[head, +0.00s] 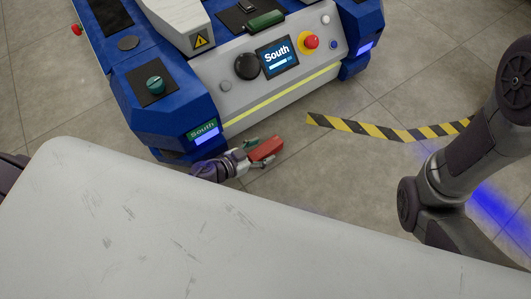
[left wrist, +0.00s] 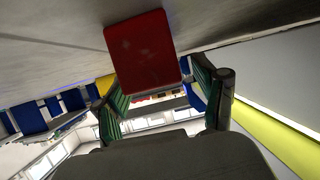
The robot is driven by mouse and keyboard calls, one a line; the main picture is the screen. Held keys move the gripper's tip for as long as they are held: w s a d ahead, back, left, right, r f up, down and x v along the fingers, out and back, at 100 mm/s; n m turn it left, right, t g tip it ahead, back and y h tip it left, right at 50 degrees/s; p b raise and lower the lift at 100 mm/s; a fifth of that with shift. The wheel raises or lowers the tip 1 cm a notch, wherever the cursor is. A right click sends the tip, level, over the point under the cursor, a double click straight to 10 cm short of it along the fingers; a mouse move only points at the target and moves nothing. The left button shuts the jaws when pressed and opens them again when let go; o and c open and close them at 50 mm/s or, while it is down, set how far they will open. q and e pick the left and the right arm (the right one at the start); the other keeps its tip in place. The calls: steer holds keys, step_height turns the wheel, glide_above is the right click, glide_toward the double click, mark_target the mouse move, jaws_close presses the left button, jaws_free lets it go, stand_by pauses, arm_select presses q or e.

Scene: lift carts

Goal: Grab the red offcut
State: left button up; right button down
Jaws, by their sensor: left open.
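The red offcut (head: 265,149) is a small block beyond the far edge of the pale table, in front of the blue lift cart. In the left wrist view the red offcut (left wrist: 142,45) shows large at the top, by the grey floor. My left gripper (head: 257,153) is open around it, with a finger on either side. In the left wrist view the green-padded fingers of the left gripper (left wrist: 158,88) stand apart, the offcut lying at their tips. I cannot tell whether either pad touches it. My right gripper is out of view; only my right arm shows.
The blue lift cart (head: 180,105) with a "South" screen (head: 277,57) and a red stop button (head: 311,41) stands close behind the left gripper. The scuffed pale table (head: 150,230) fills the near side. Black-and-yellow tape (head: 385,131) marks open floor to the right.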

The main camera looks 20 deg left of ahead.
arm_select(q)
steer(key=shift+x, duration=1.1)
steer(key=c, duration=1.3)
